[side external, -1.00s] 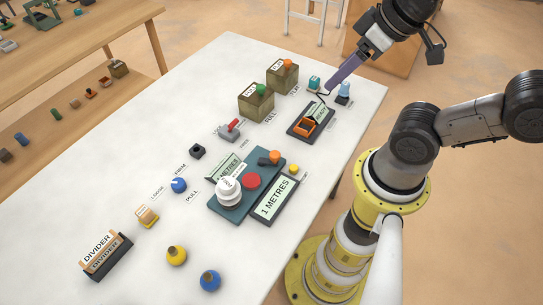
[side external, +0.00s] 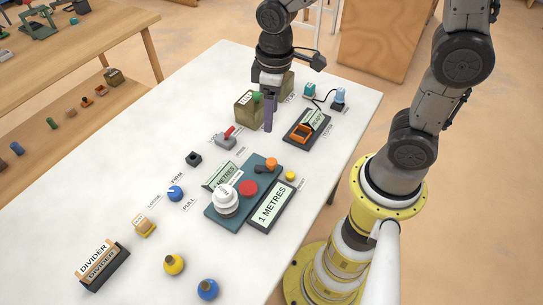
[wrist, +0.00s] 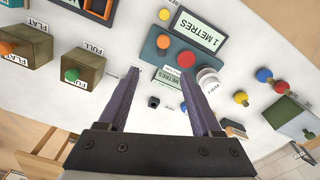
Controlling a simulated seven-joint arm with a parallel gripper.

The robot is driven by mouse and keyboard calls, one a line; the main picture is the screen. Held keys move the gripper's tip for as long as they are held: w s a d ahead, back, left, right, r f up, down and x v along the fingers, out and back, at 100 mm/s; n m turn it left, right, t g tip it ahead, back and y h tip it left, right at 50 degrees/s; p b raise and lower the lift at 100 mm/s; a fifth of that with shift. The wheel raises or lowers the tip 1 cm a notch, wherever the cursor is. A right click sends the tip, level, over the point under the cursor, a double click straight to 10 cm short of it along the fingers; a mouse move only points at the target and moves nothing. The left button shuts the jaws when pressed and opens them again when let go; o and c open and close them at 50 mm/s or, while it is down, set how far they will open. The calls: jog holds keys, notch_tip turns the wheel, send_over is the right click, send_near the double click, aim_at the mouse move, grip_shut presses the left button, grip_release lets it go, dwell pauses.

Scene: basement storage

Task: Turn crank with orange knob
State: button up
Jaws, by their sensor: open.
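The crank's orange knob (side external: 271,165) sits on a short dark arm at the far right end of a teal panel (side external: 262,175). In the wrist view the orange knob (wrist: 163,41) is ahead of the fingertips, on the teal panel (wrist: 157,52). My gripper (side external: 268,128) points down near the wooden boxes, beyond the panel and apart from the knob. Its two purple fingers are spread and empty in the wrist view (wrist: 161,74). The panel also carries a red button (side external: 248,188) and a white round dial (side external: 225,199).
A wooden box with a green knob (side external: 246,112) is close beside my gripper; another is mostly hidden behind it. A red-handled switch (side external: 227,137) stands nearby. A "1 METRES" display (side external: 273,205) adjoins the panel. An orange rocker unit (side external: 300,131) is to the right.

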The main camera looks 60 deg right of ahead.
aim_at(271, 161)
jog(key=shift+g, duration=0.3)
jog(key=f, duration=1.5)
jog(key=shift+s+a+f, duration=0.15)
jog(key=shift+a, duration=0.05)
grip_shut()
